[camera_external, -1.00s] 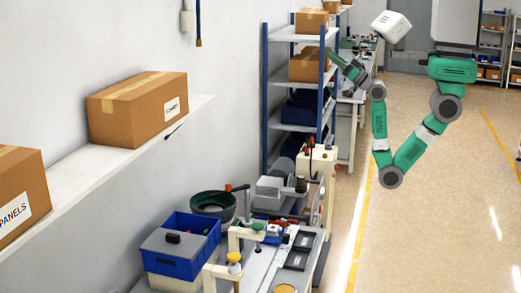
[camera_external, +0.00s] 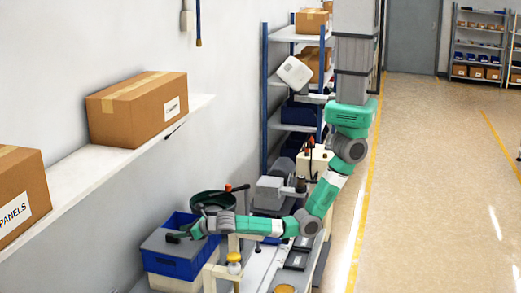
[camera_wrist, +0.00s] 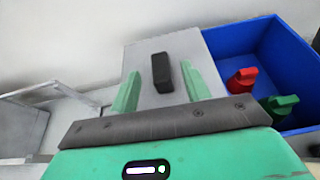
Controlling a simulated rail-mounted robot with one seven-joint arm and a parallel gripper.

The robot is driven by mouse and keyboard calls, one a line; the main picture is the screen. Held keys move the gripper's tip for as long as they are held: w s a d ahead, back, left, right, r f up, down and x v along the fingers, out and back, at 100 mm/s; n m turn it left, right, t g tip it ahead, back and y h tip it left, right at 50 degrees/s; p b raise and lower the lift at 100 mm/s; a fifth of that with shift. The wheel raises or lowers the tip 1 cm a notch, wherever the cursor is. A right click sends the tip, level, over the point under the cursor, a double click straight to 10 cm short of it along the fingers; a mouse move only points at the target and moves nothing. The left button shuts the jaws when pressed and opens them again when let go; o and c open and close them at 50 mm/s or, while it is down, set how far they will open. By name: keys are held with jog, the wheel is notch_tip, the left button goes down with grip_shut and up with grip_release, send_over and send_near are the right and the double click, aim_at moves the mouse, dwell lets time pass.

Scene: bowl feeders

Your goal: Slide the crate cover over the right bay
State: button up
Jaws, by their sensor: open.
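The blue crate (camera_external: 172,265) stands at the left end of the work area. Its grey cover (camera_external: 157,243) lies over one bay, with a dark handle on top that shows clearly in the wrist view (camera_wrist: 162,72). In the wrist view the other bay, on the right, is open inside the blue walls (camera_wrist: 236,48), with a red part (camera_wrist: 242,81) and a green part (camera_wrist: 281,106) in it. My gripper (camera_wrist: 160,70) is open, its green fingers on either side of the handle with a visible gap to each. In the external view my gripper (camera_external: 182,236) is at the handle.
A dark green bowl (camera_external: 212,198) stands close behind the crate. A bench with cream posts (camera_external: 210,275) and a yellow-topped knob (camera_external: 234,258) is to the right. Cardboard boxes (camera_external: 138,108) sit on a wall shelf. The aisle floor at right is clear.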

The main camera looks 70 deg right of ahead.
aim_at(169, 234)
jog(key=shift+s+f, duration=0.15)
jog(key=shift+f, duration=0.1)
jog(key=b+x, duration=0.2)
jog(key=x, duration=0.4)
jog(key=shift+w+f, duration=0.2)
jog(key=shift+w, duration=0.05)
jog(key=shift+w+a, duration=0.1)
jog(key=shift+w, duration=0.3)
grip_shut()
